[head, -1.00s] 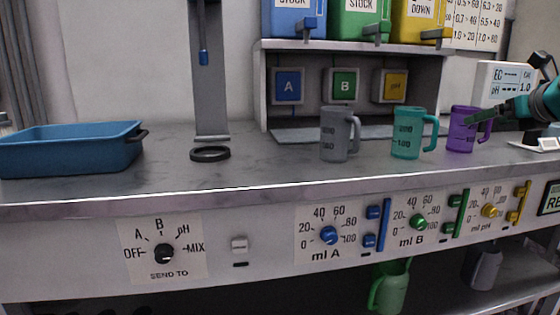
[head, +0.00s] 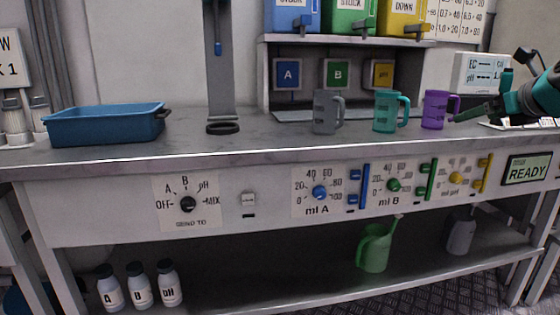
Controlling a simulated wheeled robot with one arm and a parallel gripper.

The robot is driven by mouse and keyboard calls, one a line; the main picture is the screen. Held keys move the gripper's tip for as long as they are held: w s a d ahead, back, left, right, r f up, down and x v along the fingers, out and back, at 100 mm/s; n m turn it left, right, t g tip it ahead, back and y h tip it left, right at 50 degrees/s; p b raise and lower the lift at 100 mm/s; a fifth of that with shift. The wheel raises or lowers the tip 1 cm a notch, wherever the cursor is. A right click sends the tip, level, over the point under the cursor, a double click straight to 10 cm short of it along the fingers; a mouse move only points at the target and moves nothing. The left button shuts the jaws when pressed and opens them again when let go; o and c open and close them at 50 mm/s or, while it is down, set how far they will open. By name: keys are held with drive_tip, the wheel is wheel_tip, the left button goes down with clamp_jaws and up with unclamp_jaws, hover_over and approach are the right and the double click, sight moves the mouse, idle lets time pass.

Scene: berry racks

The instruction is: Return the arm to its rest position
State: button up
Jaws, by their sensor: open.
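My gripper (head: 474,113) is at the right edge of the head view, above the counter and just right of the purple measuring mug (head: 435,109). The teal part of my arm (head: 541,95) reaches in from the right edge. Its dark green fingers point left toward the purple mug; the picture does not show clearly whether they touch it. Nothing is seen held in the gripper. A teal mug (head: 387,112) and a grey mug (head: 325,112) stand upright to the left of the purple one.
A blue tray (head: 105,127) lies on the counter at the left, near a black ring (head: 223,128) under a post. The front panel has dials and a screen reading READY (head: 527,169). A green jug (head: 374,249) and several bottles (head: 140,285) stand below.

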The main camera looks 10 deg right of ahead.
drive_tip(key=a+f+n+g+y, duration=0.15)
drive_tip(key=a+f+n, duration=0.3)
drive_tip(key=a, duration=0.45)
drive_tip(key=a+f+n+g+y, duration=0.15)
drive_tip(key=a+f+n, duration=0.3)
drive_tip(key=a, duration=0.45)
drive_tip(key=s+a+f+n+g+p, duration=0.1)
drive_tip(key=s+a+f+n+g, duration=0.15)
drive_tip(key=a+f+n, duration=0.3)
drive_tip(key=s+a+f+n+g+p, duration=0.1)
drive_tip(key=s+a+f+n+g, duration=0.1)
drive_tip(key=s+a+f+n, duration=0.3)
drive_tip(key=s+a+f+n+g, duration=0.2)
drive_tip(key=s+f+n, duration=0.3)
drive_tip(key=s, duration=0.3)
drive_tip(key=s+a+f+n+g+h, duration=0.1)
drive_tip(key=s+a+f+n+g, duration=0.1)
drive_tip(key=s+f+n, duration=0.3)
drive_tip(key=s+a+f+n+g+h+p, duration=0.1)
drive_tip(key=s+a+f+n+g, duration=0.2)
drive_tip(key=s, duration=1)
wheel_tip(320, 180, down, 3)
drive_tip(key=shift+s+a+n, duration=0.25)
drive_tip(key=shift+a+n, duration=0.15)
drive_tip(key=shift+n, duration=0.85)
